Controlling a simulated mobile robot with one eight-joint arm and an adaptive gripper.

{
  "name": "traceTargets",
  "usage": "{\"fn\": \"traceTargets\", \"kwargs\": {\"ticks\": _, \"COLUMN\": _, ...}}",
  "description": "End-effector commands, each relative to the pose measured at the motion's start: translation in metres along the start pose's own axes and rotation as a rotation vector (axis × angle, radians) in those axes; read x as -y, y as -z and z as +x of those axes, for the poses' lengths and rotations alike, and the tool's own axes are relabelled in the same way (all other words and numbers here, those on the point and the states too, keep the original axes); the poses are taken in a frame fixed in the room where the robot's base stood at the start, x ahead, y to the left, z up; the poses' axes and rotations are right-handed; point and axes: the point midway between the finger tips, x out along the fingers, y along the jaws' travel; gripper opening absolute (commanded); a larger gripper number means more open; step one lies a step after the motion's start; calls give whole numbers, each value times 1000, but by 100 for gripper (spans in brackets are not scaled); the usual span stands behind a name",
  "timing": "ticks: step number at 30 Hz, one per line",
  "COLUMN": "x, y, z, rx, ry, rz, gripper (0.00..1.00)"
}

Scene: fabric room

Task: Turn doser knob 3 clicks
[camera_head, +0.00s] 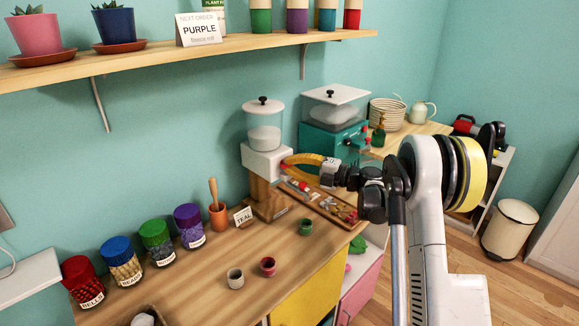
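The doser (266,161) stands on a wooden base against the wall. It has a white body and a clear hopper (264,137) of white powder, with a black-knobbed lid. A small red part, perhaps the doser knob, shows at the right side of the body but is mostly hidden by my fingers. My gripper (286,167) has orange-yellow fingers and reaches in from the right, with its tips at that side of the doser. At this size I cannot tell whether the fingers touch or enclose the knob.
A tray (346,222) of small items lies below my gripper. A teal machine (330,143) stands behind.

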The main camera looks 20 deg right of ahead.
Motion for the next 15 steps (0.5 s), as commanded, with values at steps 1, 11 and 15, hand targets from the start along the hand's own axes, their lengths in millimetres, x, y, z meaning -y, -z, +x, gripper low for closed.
{"fn": "traceTargets", "kwargs": {"ticks": 1, "x": 0, "y": 0, "z": 0, "rx": 0, "ry": -2, "rz": 3, "gripper": 0}}
{"fn": "traceTargets", "kwargs": {"ticks": 11, "x": 0, "y": 0, "z": 0, "rx": 0, "ry": -2, "rz": 3, "gripper": 0}}
{"fn": "traceTargets", "kwargs": {"ticks": 15, "x": 0, "y": 0, "z": 0, "rx": 0, "ry": -1, "rz": 3, "gripper": 30}}
